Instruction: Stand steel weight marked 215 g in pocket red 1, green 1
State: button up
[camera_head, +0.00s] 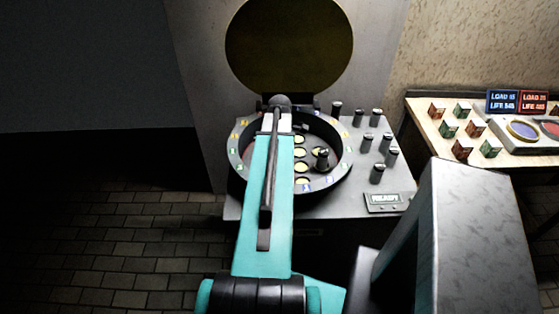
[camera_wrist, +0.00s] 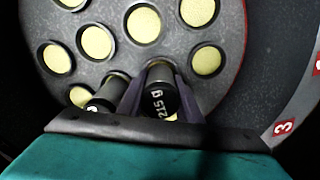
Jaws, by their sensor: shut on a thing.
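The dark steel weight marked 215 g (camera_wrist: 158,103) is between the two fingers of my gripper (camera_wrist: 158,98) in the wrist view, and the gripper is shut on it. It is over the grey pocket disc (camera_wrist: 172,48), at the disc's near edge; I cannot tell whether its base is in a pocket. The disc has several round pockets with yellow floors, such as this pocket (camera_wrist: 145,25). In the head view my arm hides the gripper and the held weight over the round drum (camera_head: 343,172).
Another weight (camera_wrist: 108,92) stands close beside the left finger. A weight (camera_head: 322,158) stands inside the drum in the head view. The round lid (camera_head: 289,45) is open behind. Several weights (camera_head: 377,172) stand right of the drum, near a small display (camera_head: 383,199). A side table holds several cubes (camera_head: 475,127).

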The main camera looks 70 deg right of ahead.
jog(key=o, duration=1.3)
jog(key=shift+f, duration=0.1)
jog(key=shift+a, duration=0.1)
jog(key=shift+r+b, duration=1.3)
jog(key=shift+r, duration=5.7)
